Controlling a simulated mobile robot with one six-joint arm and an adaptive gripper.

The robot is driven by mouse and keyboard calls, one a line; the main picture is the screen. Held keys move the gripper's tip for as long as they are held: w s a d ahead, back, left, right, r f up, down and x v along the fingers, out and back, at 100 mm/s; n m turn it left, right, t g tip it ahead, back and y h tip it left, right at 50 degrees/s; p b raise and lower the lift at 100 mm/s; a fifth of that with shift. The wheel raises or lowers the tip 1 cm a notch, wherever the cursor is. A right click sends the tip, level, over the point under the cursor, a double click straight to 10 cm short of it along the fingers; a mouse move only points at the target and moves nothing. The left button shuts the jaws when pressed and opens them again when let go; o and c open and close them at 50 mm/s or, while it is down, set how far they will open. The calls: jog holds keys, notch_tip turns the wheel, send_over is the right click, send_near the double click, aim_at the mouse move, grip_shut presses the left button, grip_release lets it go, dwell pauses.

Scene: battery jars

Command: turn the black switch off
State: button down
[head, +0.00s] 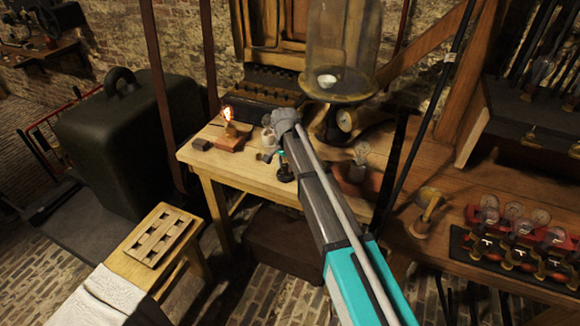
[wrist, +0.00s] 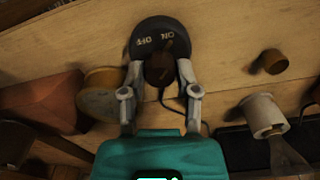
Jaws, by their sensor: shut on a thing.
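The black switch (wrist: 163,31) is a round disc with ON and OFF lettered on its face, upside down in the wrist view. Its dark knob (wrist: 160,68) sits between the fingers of my gripper (wrist: 159,76), which are shut on it from both sides. The knob's exact pointing is too dark to tell. In the head view the switch (head: 286,176) stands on the wooden table (head: 207,172), under my teal gripper (head: 282,158) and partly hidden by it. A bulb (head: 228,116) on a wooden block glows to the left.
In the wrist view a reddish block (wrist: 45,102) and a round wooden piece (wrist: 101,97) lie left of my gripper. A small brown cylinder (wrist: 273,62) and a white cylinder (wrist: 263,115) are on the right. A glass jar (head: 340,45) stands behind my arm.

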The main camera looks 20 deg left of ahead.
jog(key=shift+d, duration=0.15)
jog(key=n, duration=0.4)
jog(key=shift+s, duration=0.1)
jog(key=n, duration=0.4)
jog(key=shift+n, duration=0.3)
jog(key=n, duration=0.8)
jog(key=shift+n, duration=0.4)
jog(key=shift+c, duration=1.8)
grip_release()
